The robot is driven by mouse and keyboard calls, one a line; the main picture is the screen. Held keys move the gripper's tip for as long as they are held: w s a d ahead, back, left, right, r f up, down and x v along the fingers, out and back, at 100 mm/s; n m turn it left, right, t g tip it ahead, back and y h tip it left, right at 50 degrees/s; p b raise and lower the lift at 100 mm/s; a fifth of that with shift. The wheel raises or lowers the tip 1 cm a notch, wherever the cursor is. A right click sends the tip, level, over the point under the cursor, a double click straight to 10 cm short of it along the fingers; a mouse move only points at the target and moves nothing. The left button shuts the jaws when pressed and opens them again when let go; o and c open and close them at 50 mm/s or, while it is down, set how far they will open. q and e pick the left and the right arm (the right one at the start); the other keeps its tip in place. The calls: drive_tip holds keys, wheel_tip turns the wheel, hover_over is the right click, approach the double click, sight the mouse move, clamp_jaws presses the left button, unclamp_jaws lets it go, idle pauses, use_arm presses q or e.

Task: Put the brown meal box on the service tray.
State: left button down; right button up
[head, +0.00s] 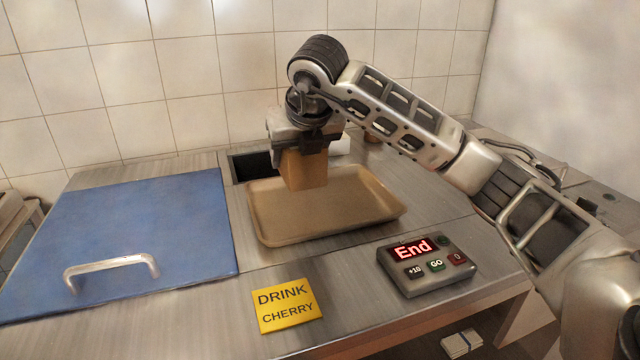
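The brown meal box (304,171) is upright in my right gripper (303,145), which comes in from the right and points down with its fingers closed around the box's top. The box is over the left-back part of the tan service tray (338,215). I cannot tell whether its bottom touches the tray or hangs just above it. The rest of the tray is empty. My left gripper is not in view.
A blue lid with a metal handle (112,266) covers the left of the counter. A dark opening (252,166) lies behind the tray. A yellow "DRINK CHERRY" card (287,305) and a control box reading "End" (428,265) are in front. A white object (341,146) stands behind.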

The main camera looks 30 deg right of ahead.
drive_tip(key=d+f, duration=0.2)
drive_tip(key=w+d+f, duration=0.1)
drive_tip(key=d+f, duration=0.2)
drive_tip(key=shift+w+f, duration=0.15)
drive_tip(key=f, duration=0.1)
drive_tip(key=f+p, duration=0.1)
drive_tip(key=f, duration=0.1)
drive_tip(key=shift+d, duration=0.35)
drive_tip(key=shift+w+f, duration=0.1)
drive_tip(key=shift+f, duration=0.4)
drive_tip(key=o, duration=1.3)
drive_tip(key=shift+c, duration=0.2)
